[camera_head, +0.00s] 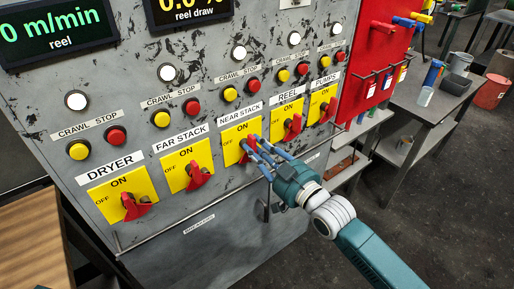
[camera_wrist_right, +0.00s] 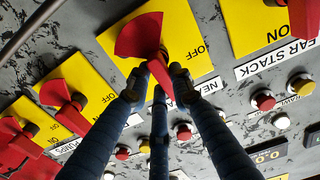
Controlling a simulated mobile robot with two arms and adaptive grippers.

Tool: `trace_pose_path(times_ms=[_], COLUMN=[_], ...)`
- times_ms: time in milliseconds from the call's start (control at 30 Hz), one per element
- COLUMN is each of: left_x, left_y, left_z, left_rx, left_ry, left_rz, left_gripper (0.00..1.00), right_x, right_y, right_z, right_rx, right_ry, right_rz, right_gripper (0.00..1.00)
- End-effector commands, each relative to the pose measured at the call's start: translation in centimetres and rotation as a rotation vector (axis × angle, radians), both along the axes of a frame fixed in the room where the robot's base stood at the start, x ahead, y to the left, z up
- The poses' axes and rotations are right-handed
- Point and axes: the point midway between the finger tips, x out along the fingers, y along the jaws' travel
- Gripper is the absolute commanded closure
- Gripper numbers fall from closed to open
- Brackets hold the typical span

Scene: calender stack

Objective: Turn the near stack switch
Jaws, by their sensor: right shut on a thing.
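The near stack switch is a red rotary handle (camera_head: 244,157) on a yellow ON/OFF plate (camera_head: 231,134), under the NEAR STACK label. In the right wrist view its red handle (camera_wrist_right: 141,36) stands out from the plate. My right gripper (camera_head: 254,149) comes in from the lower right. Its blue fingers are closed around the handle's end, which sits between the fingertips in the right wrist view (camera_wrist_right: 158,79). The fingers partly hide the handle, so its exact angle is hard to tell. My left gripper is not in view.
Similar red switches flank it: far stack (camera_head: 198,177) and dryer (camera_head: 134,207) to the left, reel (camera_head: 293,127) and pumps (camera_head: 327,110) to the right. Crawl and stop buttons (camera_head: 193,107) sit above. A rail (camera_head: 190,222) runs below. A grey table (camera_head: 412,118) stands at the right.

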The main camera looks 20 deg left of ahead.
Motion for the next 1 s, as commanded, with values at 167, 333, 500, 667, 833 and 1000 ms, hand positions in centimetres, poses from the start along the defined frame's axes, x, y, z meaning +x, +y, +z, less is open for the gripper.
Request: trace_pose_path(times_ms=[167,333,500,667,833,1000], left_x=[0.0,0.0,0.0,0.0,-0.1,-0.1], left_y=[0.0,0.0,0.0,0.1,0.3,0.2], left_z=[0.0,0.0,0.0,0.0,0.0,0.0], left_rx=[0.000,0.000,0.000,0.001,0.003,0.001], left_ry=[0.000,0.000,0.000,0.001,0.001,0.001], left_rz=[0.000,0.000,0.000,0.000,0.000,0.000], left_gripper=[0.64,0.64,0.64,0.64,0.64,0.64], right_x=[-0.2,-0.2,-0.1,-0.1,-0.6,-2.5], right_y=[0.1,0.1,0.1,0.0,-0.7,-3.2], right_z=[-0.6,-0.6,-0.4,-0.3,-0.3,-0.3], right_rx=[0.000,-0.001,0.000,0.000,0.001,0.000], right_ry=[0.016,0.017,0.013,0.009,0.007,0.008], right_rz=[0.002,0.002,0.002,0.001,0.001,0.000], right_gripper=[1.00,0.77,0.60,0.60,0.60,0.60])
